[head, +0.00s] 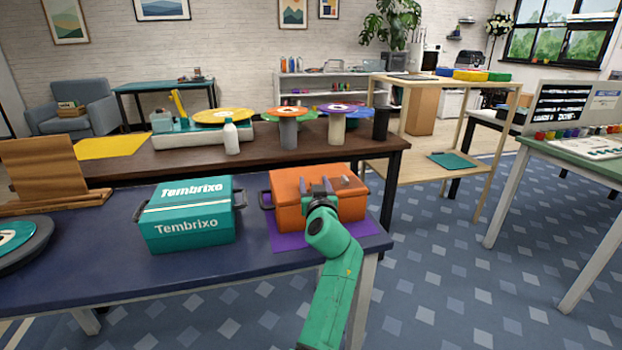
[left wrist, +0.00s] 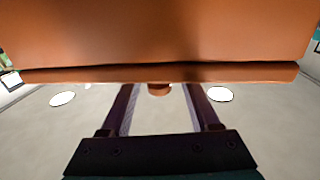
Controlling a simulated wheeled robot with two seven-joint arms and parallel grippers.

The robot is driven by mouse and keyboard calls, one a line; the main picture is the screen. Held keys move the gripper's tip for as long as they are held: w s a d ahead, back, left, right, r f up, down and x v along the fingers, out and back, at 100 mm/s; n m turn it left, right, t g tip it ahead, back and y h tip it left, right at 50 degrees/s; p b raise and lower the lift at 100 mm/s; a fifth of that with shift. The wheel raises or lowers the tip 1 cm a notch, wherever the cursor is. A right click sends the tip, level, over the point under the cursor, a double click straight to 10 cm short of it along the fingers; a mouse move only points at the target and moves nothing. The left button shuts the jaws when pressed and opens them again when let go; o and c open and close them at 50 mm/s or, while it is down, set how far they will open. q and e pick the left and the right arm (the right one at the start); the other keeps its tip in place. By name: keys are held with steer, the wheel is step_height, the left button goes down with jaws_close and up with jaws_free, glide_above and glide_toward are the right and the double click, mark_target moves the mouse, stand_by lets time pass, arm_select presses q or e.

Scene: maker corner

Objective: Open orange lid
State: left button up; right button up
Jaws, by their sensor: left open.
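The orange box (head: 288,212) stands on a purple mat (head: 283,243) at the right end of the blue table, with its orange lid (head: 290,176) on top and looking closed. My left gripper (head: 318,185) is open at the box's near side, at lid height, and covers part of it. In the left wrist view, the orange box wall (left wrist: 160,35) and a rim (left wrist: 80,74) fill the top. A small orange knob (left wrist: 159,89) shows between the open fingers, apart from both. Whether the fingers touch the box is unclear. My right gripper is out of view.
A teal Tembrixo box (head: 190,232) stands just left of the orange box. A brown table (head: 180,162) behind holds a white bottle (head: 231,138) and several discs on stands. The blue table (head: 100,275) is clear in front.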

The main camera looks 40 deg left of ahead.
arm_select(q)
steer(key=shift+d+r, duration=0.1)
steer(key=shift+s+d, duration=0.1)
steer(key=shift+c, duration=0.9)
jaws_close()
